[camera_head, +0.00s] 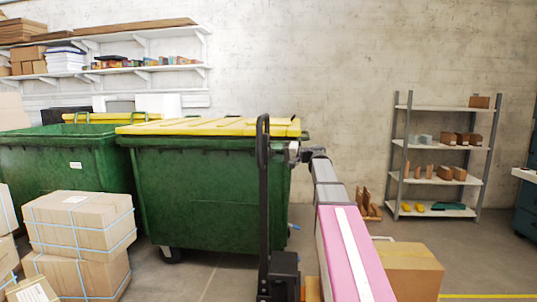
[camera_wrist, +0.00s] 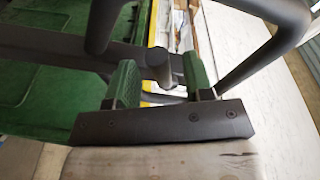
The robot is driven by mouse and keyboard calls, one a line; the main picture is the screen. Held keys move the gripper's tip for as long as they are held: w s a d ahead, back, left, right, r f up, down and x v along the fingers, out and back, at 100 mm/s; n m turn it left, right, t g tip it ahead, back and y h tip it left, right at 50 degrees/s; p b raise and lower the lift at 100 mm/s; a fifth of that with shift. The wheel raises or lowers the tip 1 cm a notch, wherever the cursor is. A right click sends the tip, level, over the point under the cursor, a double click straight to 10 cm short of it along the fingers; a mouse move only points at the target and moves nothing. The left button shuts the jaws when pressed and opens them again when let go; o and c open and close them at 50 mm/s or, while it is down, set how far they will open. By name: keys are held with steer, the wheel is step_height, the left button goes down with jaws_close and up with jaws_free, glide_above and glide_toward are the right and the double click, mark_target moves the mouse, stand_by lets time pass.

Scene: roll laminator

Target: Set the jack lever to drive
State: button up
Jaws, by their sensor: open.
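The jack's upright black handle (camera_head: 264,200) stands in the middle of the head view, with a narrow loop grip at its top. In the wrist view the dark loop (camera_wrist: 262,55) spreads across the top of the picture. My gripper (camera_wrist: 158,82) is open, with one green-padded finger on each side of that piece. I cannot tell whether either pad touches it. In the head view my gripper (camera_head: 292,152) is at the right side of the handle's top, small and partly hidden. The lever's setting cannot be read.
A green dumpster (camera_head: 210,195) with a yellow lid stands close behind the handle, another (camera_head: 65,160) to its left. Strapped boxes (camera_head: 80,222) stack at left. A cardboard box (camera_head: 415,270) sits right of my arm.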

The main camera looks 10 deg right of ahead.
steer(key=shift+x, duration=1.9)
steer(key=shift+c, duration=0.3)
jaws_close()
steer(key=shift+s+r+m+h, duration=0.15)
steer(key=shift+r+m, duration=0.5)
steer(key=shift+m, duration=0.5)
steer(key=shift+s+r+m+h, duration=0.15)
steer(key=shift+r+m, duration=0.45)
steer(key=shift+m, duration=0.55)
steer(key=shift+o, duration=0.3)
jaws_free()
